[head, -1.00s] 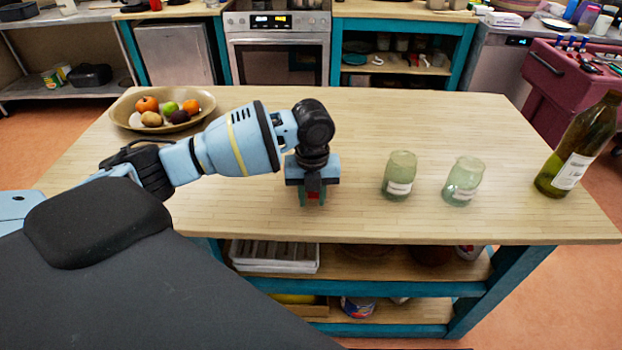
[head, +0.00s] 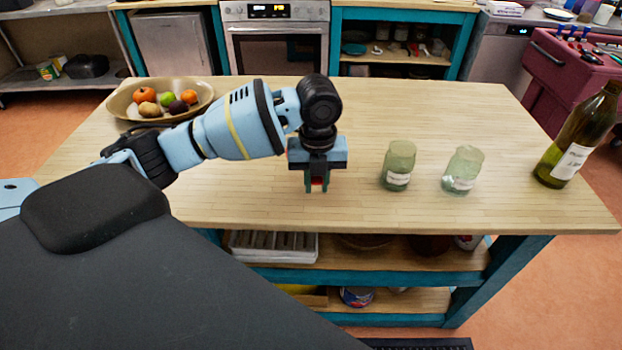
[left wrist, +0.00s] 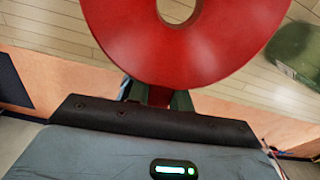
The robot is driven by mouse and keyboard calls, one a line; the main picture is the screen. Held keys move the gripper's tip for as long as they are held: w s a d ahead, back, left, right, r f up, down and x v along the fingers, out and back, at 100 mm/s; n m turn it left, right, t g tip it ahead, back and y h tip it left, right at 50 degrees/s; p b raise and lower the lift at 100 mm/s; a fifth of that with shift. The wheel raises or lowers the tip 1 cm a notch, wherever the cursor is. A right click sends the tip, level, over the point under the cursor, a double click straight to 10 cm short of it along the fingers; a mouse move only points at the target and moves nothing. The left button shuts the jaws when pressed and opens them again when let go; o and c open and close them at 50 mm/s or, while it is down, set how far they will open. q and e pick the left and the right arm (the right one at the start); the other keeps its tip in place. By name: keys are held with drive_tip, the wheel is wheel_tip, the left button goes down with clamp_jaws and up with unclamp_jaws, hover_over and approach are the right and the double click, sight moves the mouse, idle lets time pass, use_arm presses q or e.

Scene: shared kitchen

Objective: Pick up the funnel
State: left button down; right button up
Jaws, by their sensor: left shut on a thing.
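The red funnel (left wrist: 120,50) fills the top middle of the left wrist view, its round mouth and centre hole facing the camera. My left gripper (head: 317,186) is shut on it; the dark fingers meet it at its lower edge in the wrist view. In the head view only a small red bit of the funnel shows between the fingers, and the rest is hidden by the gripper. The gripper points down over the front part of the wooden island table (head: 250,205). I cannot tell the exact gap between funnel and tabletop. My right gripper is not in view.
Two green glass jars (head: 397,166) (head: 462,171) stand to the right of the gripper. A green bottle (head: 578,140) stands at the table's right end. A fruit bowl (head: 203,97) sits at the back left. The tabletop behind the gripper is clear.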

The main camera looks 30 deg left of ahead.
use_arm(q)
drive_tip(key=s+d+r, duration=0.1)
drive_tip(key=s+d, duration=0.5)
drive_tip(key=d, duration=0.6)
drive_tip(key=shift+s+r, duration=0.15)
drive_tip(key=shift+s, duration=0.05)
